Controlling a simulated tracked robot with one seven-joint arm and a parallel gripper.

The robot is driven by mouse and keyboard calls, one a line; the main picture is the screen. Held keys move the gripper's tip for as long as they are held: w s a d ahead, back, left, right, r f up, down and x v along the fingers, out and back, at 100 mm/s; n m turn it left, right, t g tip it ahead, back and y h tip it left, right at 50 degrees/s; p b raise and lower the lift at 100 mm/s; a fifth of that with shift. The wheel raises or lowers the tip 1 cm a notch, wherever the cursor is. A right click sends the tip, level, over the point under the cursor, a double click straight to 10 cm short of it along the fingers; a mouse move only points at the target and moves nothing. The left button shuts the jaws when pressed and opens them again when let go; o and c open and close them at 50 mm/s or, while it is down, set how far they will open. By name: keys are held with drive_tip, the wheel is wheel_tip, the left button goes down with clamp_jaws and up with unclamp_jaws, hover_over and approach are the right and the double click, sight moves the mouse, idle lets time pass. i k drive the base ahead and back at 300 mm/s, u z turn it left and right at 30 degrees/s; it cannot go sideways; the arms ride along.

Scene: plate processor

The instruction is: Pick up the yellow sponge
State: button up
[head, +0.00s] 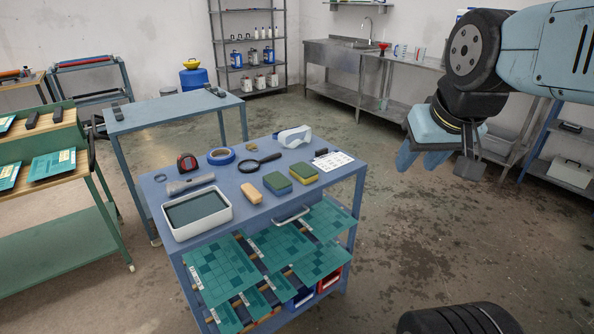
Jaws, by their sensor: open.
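The left one (277,184) looks darker green on top. My gripper (436,162) is open, with blue fingers hanging in the air right of the table, well apart from the sponges. I see nothing held in it.

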sight(306, 173)
drive_tip(key=u, duration=0.05)
drive_tip(key=i, duration=0.9)
drive_tip(key=z, duration=0.1)
